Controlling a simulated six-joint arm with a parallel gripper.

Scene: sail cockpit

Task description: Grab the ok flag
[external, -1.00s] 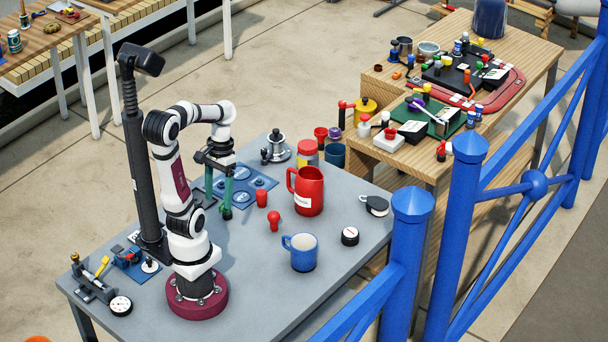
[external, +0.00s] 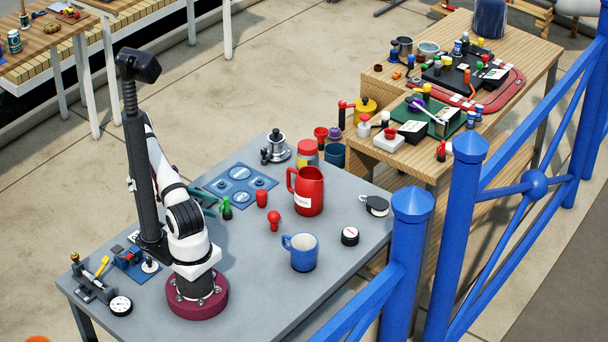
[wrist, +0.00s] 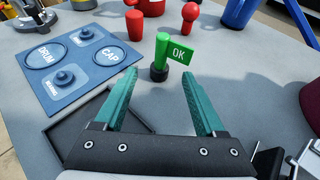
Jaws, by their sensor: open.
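The ok flag (wrist: 162,58) is a small green post on a dark base, with a green tab lettered OK pointing right in the wrist view. It stands upright on the grey table, and it also shows in the external view (external: 227,208). My gripper (wrist: 168,98) is open and empty, with its two teal fingers pointing toward the flag. The flag stands just beyond the fingertips, between their lines, and looks untouched. In the external view my gripper (external: 207,202) is low, left of the flag, and partly hidden by my arm.
A blue board (wrist: 80,60) marked DRUM and CAP lies left of the flag. A red cup-like piece (wrist: 134,25) and a red knobbed piece (wrist: 189,16) stand behind it. A dark tray (wrist: 95,130) lies under my gripper. A red jug (external: 309,192) and blue mug (external: 303,252) stand farther right.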

